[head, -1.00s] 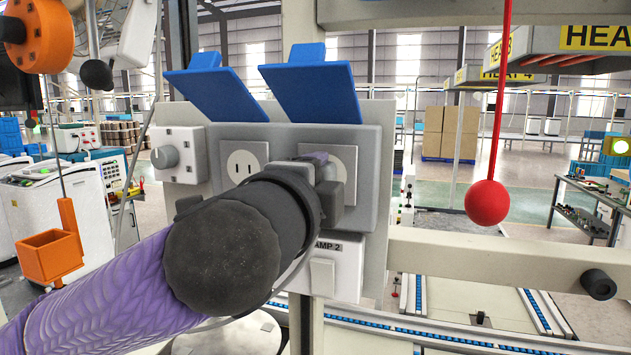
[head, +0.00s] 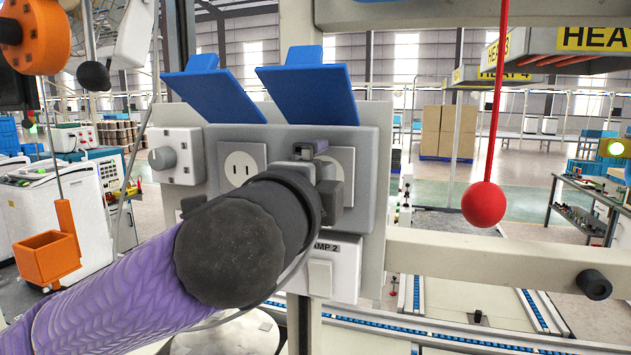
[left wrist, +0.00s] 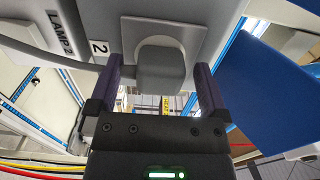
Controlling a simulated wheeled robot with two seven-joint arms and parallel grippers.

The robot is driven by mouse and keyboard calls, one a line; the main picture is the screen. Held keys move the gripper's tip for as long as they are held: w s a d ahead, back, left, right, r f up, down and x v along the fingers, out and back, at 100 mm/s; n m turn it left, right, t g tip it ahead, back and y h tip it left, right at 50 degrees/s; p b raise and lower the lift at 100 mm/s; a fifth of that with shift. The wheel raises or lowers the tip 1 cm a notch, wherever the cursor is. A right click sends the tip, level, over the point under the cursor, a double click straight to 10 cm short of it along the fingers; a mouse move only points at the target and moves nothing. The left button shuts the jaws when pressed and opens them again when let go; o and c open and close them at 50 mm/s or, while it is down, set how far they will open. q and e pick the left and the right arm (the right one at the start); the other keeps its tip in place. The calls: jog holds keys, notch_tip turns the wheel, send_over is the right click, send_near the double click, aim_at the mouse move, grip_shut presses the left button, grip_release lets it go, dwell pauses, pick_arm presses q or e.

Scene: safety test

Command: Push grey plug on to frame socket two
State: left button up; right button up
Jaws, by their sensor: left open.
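The grey plug (left wrist: 160,66) is at the square plate of frame socket two (left wrist: 187,32), beside the "2" label (left wrist: 98,48) in the left wrist view. Its face meets or nearly meets the plate; I cannot tell if it is fully seated. My left gripper (left wrist: 160,85) is open, with one purple finger on each side of the plug and gaps visible. In the head view my left wrist hides much of the plug (head: 330,195) and part of the socket plate (head: 343,160). My right gripper is not in view.
Two blue covers (head: 310,95) stand raised above the sockets. An empty socket (head: 241,170) and a knob box (head: 178,157) are to the left. The LAMP 2 switch (head: 335,265) is below. A red ball (head: 486,204) hangs at right, above a beam (head: 480,252).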

pick_arm(q)
jog(key=shift+s, duration=0.1)
jog(key=b+v, duration=0.3)
jog(key=v, duration=0.6)
jog(key=shift+s+a+b, duration=0.15)
jog(key=shift+s+b, duration=0.2)
